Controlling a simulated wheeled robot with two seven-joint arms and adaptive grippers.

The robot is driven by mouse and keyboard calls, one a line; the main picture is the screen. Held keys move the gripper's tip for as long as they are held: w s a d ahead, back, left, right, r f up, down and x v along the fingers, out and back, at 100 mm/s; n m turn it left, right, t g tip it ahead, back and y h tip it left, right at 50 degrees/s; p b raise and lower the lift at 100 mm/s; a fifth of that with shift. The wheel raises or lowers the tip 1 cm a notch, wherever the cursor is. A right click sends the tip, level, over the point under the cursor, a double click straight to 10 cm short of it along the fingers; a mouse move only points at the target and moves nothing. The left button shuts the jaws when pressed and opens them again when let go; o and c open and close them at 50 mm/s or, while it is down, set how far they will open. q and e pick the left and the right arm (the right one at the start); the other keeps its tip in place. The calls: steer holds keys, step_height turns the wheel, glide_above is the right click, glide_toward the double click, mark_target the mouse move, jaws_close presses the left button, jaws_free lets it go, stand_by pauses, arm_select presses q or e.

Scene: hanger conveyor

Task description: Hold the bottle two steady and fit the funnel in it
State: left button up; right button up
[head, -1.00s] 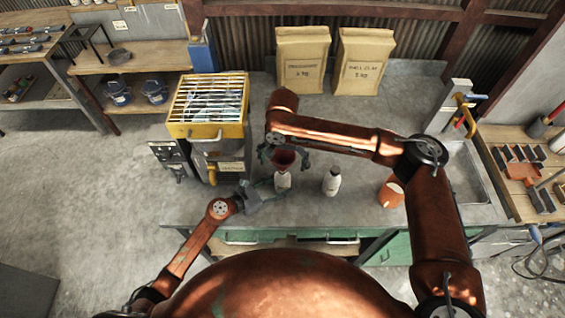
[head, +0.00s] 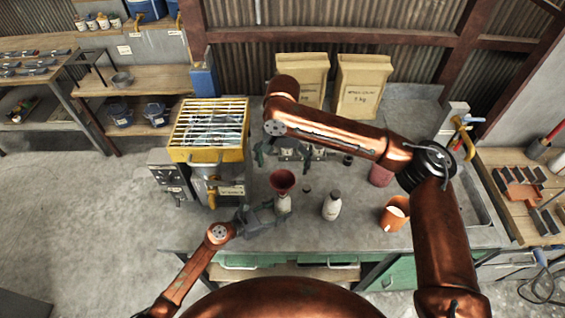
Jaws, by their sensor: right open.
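The dark red funnel (head: 282,180) sits upright on the mouth of a pale bottle (head: 283,204), taken as bottle two, on the grey bench. The funnel's spout is hidden in or behind the bottle's neck. My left gripper (head: 276,211) comes in from the left, low on this bottle, and appears shut on it; the far finger is partly hidden. My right gripper (head: 284,157) is open and empty, its fingers spread wide, behind and above the funnel and apart from it.
Another pale bottle (head: 332,207) stands to the right, with a small dark cap (head: 307,189) nearby. An orange pot (head: 393,215) and a red container (head: 380,175) are further right. A yellow-topped grated machine (head: 206,154) stands left. Two paper bags (head: 362,88) stand behind.

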arm_select(q)
steer(key=o, duration=0.9)
steer(key=shift+o, duration=0.2)
steer(key=shift+a, duration=0.1)
